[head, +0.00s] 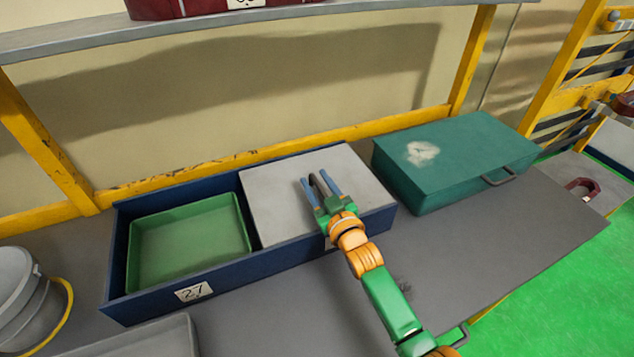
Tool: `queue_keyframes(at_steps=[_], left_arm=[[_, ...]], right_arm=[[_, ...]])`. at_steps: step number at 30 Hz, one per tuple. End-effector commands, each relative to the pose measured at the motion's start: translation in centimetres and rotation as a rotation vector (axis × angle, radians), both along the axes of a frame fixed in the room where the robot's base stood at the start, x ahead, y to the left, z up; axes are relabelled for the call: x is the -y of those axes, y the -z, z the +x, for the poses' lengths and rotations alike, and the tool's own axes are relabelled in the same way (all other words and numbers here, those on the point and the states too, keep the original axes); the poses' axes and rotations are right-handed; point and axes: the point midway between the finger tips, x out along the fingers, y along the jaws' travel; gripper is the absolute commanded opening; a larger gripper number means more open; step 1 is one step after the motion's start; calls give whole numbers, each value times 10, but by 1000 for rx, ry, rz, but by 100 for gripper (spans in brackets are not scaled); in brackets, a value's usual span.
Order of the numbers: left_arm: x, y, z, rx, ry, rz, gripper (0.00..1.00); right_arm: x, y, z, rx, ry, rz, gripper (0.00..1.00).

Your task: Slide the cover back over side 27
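A long dark blue box (243,266) stands on the bench, with a label "27" (194,291) on the left of its front wall. Its left side is uncovered and shows a green tray (190,243) that looks empty. A flat grey cover (275,204) lies over the right side. My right gripper (316,179) is above the cover's middle, its blue fingers apart on either side of a dark arched handle (316,183). Whether the fingers touch the handle is hard to see. My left gripper is not in view.
A closed teal box (455,155) with a front handle stands just right of the blue box. Grey round containers (22,300) stand at the left, and a grey tray edge (150,340) shows in front. A shelf (280,17) runs above. The bench front right is clear.

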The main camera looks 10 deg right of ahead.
Motion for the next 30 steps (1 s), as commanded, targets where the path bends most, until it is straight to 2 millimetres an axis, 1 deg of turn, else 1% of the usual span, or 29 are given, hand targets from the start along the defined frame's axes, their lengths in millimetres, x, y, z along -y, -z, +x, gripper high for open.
queue_keyframes(at_steps=[1, 4, 5, 30], left_arm=[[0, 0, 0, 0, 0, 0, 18], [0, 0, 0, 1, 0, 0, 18], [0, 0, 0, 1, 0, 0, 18], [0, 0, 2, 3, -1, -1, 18]], right_arm=[[0, 0, 0, 0, 0, 0, 32], [0, 0, 0, 0, 0, 0, 5], [0, 0, 0, 0, 0, 0, 0], [0, 0, 0, 0, 0, -1, 0]])
